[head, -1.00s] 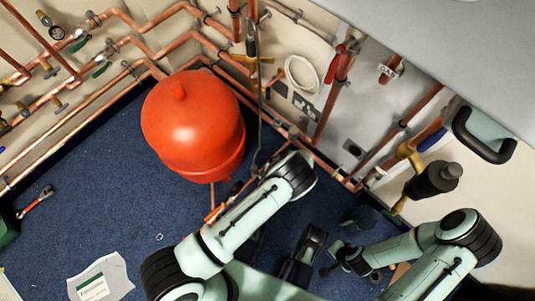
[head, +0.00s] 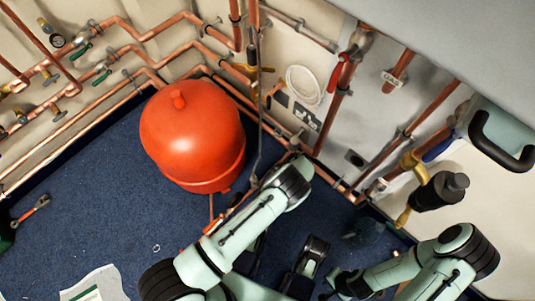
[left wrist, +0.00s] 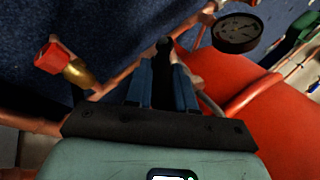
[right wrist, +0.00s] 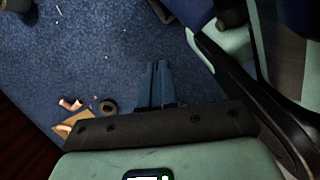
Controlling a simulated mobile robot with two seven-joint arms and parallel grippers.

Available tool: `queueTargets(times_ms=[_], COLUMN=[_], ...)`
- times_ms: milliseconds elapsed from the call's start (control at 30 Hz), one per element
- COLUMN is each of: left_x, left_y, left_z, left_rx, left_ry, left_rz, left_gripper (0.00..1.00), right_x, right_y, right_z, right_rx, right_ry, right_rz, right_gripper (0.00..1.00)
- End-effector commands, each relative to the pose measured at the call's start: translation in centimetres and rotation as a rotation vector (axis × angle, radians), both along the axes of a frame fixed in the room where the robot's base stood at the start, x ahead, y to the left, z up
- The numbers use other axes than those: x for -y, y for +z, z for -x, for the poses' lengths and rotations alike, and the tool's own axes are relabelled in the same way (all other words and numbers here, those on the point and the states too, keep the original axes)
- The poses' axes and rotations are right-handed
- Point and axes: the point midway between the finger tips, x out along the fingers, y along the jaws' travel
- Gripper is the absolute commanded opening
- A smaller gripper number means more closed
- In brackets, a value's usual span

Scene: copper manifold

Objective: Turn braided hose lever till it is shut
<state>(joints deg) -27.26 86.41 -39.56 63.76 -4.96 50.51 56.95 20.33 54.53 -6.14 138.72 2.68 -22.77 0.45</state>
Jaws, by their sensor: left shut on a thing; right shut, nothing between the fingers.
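The grey braided hose (head: 259,120) hangs down the wall beside the red vessel (head: 192,135) and runs behind my left arm. In the left wrist view, my left gripper (left wrist: 163,62) has its fingers a little apart, shut on a narrow dark piece (left wrist: 163,46) that appears to be the braided hose lever. Most of the lever is hidden by the fingers, so its angle cannot be told. In the head view the left fingers are hidden behind my arm. My right gripper (right wrist: 158,75) is shut and empty above the blue floor.
In the left wrist view, a red-capped brass fitting (left wrist: 62,65) is left of the fingers and a round gauge (left wrist: 236,33) is to the right. Copper pipes (head: 140,40) line the walls. A tape roll (right wrist: 108,107) lies on the floor below my right gripper.

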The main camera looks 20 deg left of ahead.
Motion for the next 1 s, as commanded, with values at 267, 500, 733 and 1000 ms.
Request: queueTargets(times_ms=[267,500,733,1000], left_x=[0.1,0.3,2.1,4.8], left_y=[0.2,0.6,4.3,9.4], left_z=[-0.1,-0.2,-1.2,-2.6], left_rx=[0.002,0.003,0.008,0.009], left_ry=[0.000,0.000,-0.001,-0.001], left_rz=[0.000,0.001,0.002,0.002], left_gripper=[0.45,0.45,0.45,0.45], right_x=[0.0,0.0,-0.2,-0.5], right_y=[0.0,0.1,0.9,2.1], right_z=[0.0,-0.2,-1.8,-3.9], right_rx=[0.000,0.007,0.062,0.131], right_ry=[0.001,0.001,0.007,0.014], right_rz=[0.000,0.000,0.004,0.008], right_gripper=[0.00,0.00,0.00,0.00])
